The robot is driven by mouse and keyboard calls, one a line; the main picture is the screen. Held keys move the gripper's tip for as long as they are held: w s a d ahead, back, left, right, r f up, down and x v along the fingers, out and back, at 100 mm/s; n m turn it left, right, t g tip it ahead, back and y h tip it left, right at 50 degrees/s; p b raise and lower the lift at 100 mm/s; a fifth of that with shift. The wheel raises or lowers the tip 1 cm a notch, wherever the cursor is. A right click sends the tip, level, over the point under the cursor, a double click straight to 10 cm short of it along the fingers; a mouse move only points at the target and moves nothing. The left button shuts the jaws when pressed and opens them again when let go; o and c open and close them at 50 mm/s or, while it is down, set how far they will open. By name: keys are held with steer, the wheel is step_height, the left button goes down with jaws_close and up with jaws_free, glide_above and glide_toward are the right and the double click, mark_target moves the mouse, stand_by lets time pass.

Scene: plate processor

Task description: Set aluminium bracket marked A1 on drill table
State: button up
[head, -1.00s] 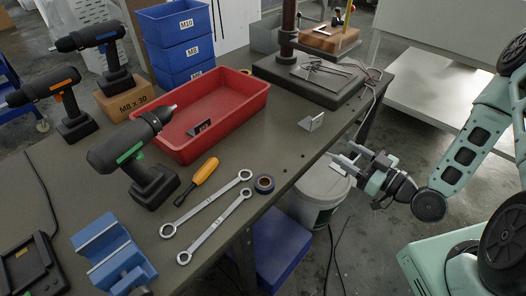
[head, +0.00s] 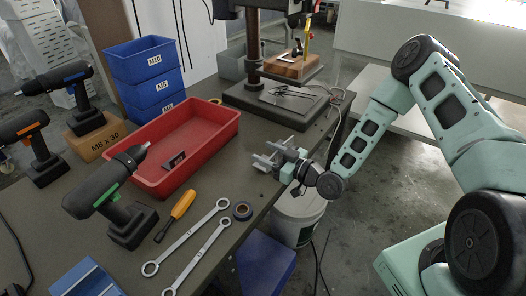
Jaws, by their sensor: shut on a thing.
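My gripper (head: 270,158) is at the near right edge of the dark workbench, low over its surface. It is shut on a small grey bracket, which the fingers mostly hide; I cannot read any marking on it. The drill press stands at the back of the bench, with a brown column (head: 252,48) and a dark base plate (head: 240,101). A wooden block (head: 292,70) sits at the press, and thin metal pieces lie on the base. The base is beyond my gripper.
A red tray (head: 214,124) with a small dark labelled piece (head: 175,161) lies left of my gripper. Two wrenches (head: 187,237), a screwdriver (head: 176,214), a tape roll (head: 242,210) and cordless drills (head: 107,190) are nearer. A white bucket (head: 297,222) stands below the edge.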

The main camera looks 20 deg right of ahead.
steer(key=shift+x, duration=0.8)
steer(key=shift+f, duration=0.25)
steer(key=shift+f, duration=0.25)
steer(key=o, duration=1)
steer(key=shift+r, duration=0.1)
steer(key=shift+r, duration=0.1)
